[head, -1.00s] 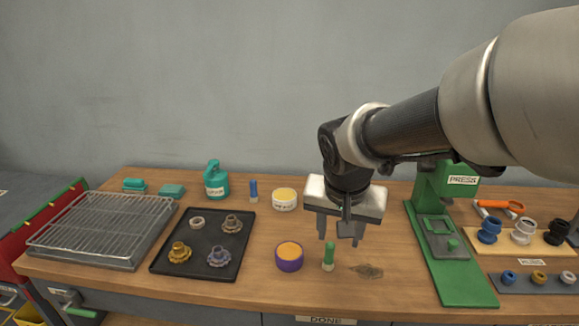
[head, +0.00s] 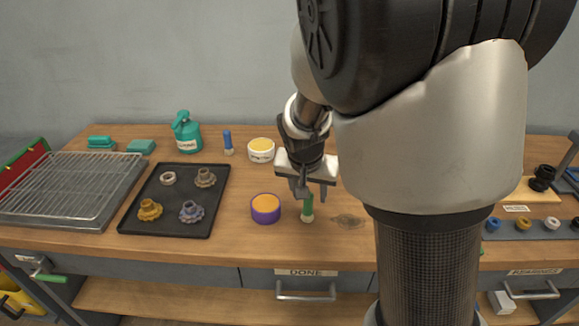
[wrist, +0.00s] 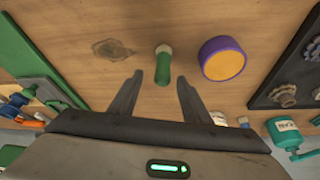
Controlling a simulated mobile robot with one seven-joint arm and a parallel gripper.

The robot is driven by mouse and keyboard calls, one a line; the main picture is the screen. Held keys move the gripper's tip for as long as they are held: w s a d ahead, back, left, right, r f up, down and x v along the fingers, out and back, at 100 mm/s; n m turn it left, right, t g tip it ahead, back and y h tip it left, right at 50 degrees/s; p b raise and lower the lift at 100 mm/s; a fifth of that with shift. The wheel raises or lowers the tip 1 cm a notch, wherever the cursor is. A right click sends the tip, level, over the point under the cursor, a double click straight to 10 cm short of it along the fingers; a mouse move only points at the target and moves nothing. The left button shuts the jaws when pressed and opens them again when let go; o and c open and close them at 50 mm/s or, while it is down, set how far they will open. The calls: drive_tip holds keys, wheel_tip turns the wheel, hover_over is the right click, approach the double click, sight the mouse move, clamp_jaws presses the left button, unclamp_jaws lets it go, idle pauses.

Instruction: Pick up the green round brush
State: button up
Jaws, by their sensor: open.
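The green round brush (head: 308,207) stands on the wooden bench, with a green handle and a pale tip at its lower end. It stands just right of a purple tub with an orange top (head: 266,208). My gripper (head: 308,193) is open and empty, with its fingers close to the brush in the head view. In the wrist view the brush (wrist: 163,65) shows ahead of the gap between the two fingers (wrist: 158,88), and neither finger visibly touches it. The purple tub also shows in the wrist view (wrist: 223,59).
A black tray (head: 140,212) with several gear parts lies to the left, beside a wire rack (head: 65,190). My arm hides much of the right side.

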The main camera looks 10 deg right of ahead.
sight(309, 201)
drive_tip(key=shift+b+x, duration=0.7)
drive_tip(key=shift+x, duration=2.4)
drive_tip(key=shift+w+a, duration=0.1)
drive_tip(key=shift+a, duration=0.1)
clamp_jaws()
